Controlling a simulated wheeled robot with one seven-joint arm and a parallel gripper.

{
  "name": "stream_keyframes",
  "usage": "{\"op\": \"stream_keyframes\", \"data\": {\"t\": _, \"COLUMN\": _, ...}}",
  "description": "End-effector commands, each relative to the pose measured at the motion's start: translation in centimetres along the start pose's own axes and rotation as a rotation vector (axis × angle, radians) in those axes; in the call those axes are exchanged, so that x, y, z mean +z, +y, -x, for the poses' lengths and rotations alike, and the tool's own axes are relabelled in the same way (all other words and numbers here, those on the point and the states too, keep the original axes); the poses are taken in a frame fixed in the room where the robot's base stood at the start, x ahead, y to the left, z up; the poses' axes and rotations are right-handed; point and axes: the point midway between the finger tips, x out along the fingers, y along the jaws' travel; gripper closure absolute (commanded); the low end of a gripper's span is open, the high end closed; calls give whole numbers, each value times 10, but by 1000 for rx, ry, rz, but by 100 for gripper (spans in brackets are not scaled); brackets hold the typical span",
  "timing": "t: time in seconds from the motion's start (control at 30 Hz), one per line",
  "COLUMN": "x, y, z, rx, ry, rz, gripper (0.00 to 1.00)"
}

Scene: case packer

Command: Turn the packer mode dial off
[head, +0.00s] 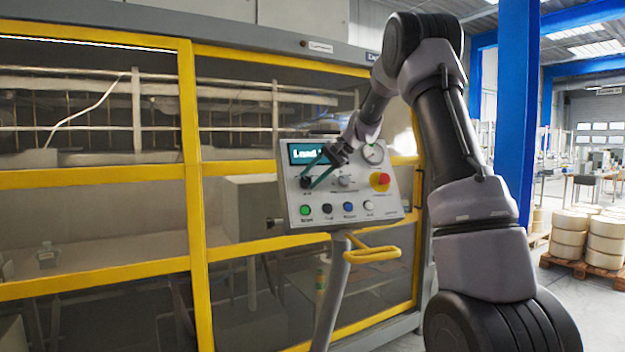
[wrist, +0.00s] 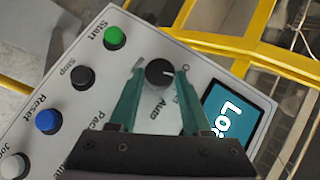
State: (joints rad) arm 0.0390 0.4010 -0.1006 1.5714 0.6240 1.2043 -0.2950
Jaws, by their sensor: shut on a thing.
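The packer mode dial (wrist: 160,73) is a round black knob with a white pointer line, on a grey control panel (head: 290,205). The word "Auto" is printed beside it; another label starting with "O" is partly hidden by a finger. In the wrist view the pointer line points right, towards the right finger. My gripper (wrist: 160,72) has its two green fingers on either side of the dial, shut on it. In the head view my gripper (head: 316,178) reaches the panel's left side, at the dial (head: 306,182).
A green button (wrist: 114,38), a black button (wrist: 83,78), a blue button (wrist: 48,121) and a white button (wrist: 14,166) line the panel. A screen (wrist: 238,118), a red emergency stop (head: 380,179) and a gauge (head: 373,153) are close by.

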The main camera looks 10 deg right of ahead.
Motion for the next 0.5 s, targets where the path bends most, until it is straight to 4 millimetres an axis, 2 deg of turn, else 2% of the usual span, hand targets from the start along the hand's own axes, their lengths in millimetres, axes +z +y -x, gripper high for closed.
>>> {"op": "stream_keyframes", "data": {"t": 0.5, "x": 2, "y": -8, "z": -2, "rx": 294, "ry": 19, "rz": 300, "gripper": 100}}
